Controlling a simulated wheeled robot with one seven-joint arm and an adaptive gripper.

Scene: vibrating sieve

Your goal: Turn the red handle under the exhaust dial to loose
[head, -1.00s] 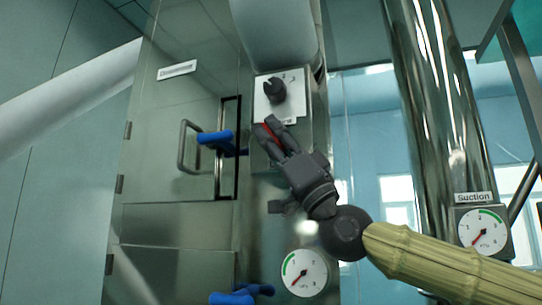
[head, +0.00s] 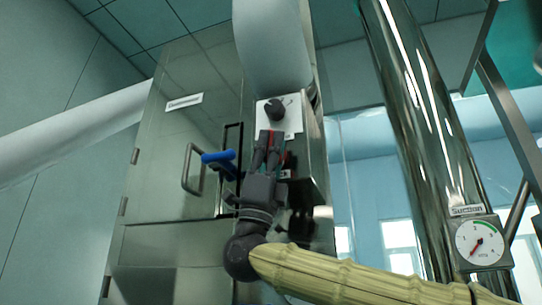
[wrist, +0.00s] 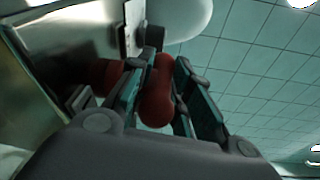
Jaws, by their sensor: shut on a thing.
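The red handle (wrist: 157,98) sits between my gripper's two fingers in the wrist view, with a rounded red end showing. In the head view only a thin strip of red shows between the fingers. My gripper (head: 268,146) is shut on the handle and points up, nearly upright. Just above it is the black dial knob (head: 275,108) on a white plate (head: 291,122) fixed to the metal box. My fingers hide the lower part of the plate, so its marks cannot be read.
A steel door with a handle (head: 190,171) and a blue lever (head: 218,156) is left of my gripper. A white pipe (head: 271,45) runs above the dial. A shiny steel column (head: 415,110) and the Suction gauge (head: 479,243) stand at the right.

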